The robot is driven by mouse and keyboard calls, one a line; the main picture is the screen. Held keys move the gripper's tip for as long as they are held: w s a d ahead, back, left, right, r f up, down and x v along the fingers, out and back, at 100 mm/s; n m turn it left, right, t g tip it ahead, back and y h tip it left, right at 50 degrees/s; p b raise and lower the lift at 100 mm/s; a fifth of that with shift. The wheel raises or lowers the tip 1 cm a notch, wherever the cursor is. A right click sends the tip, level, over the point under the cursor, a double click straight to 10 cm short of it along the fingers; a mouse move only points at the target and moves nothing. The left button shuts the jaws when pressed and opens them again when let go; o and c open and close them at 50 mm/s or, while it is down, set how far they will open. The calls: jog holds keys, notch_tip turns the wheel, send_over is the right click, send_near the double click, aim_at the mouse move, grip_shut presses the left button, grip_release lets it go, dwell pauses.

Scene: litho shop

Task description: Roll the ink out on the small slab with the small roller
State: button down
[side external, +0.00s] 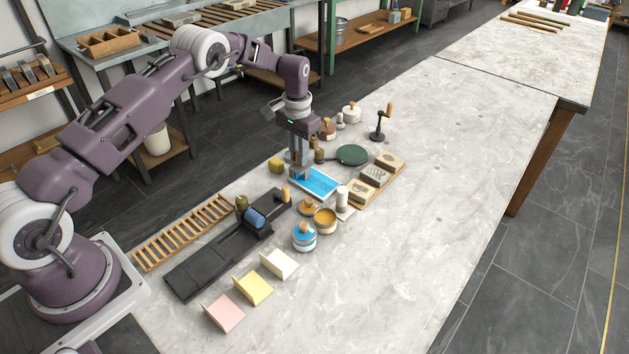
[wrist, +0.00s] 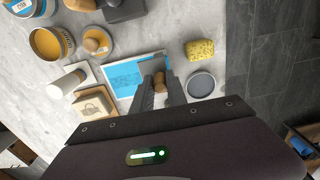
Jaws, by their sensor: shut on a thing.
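The small slab (side external: 335,194) is a white-edged rectangle mostly covered in bright blue ink; it also shows in the wrist view (wrist: 108,92), where its blue layer has paler patches. My gripper (side external: 299,174) is over the slab's far left end, pointing down.
A white cylinder (side external: 342,195) stands close at the slab's right. An open ochre tin (side external: 325,221) and a blue tin (side external: 304,236) are in front. A yellow sponge (side external: 275,165) lies behind left. The right tabletop is clear.

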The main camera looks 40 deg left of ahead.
jog(key=shift+d, duration=5.1)
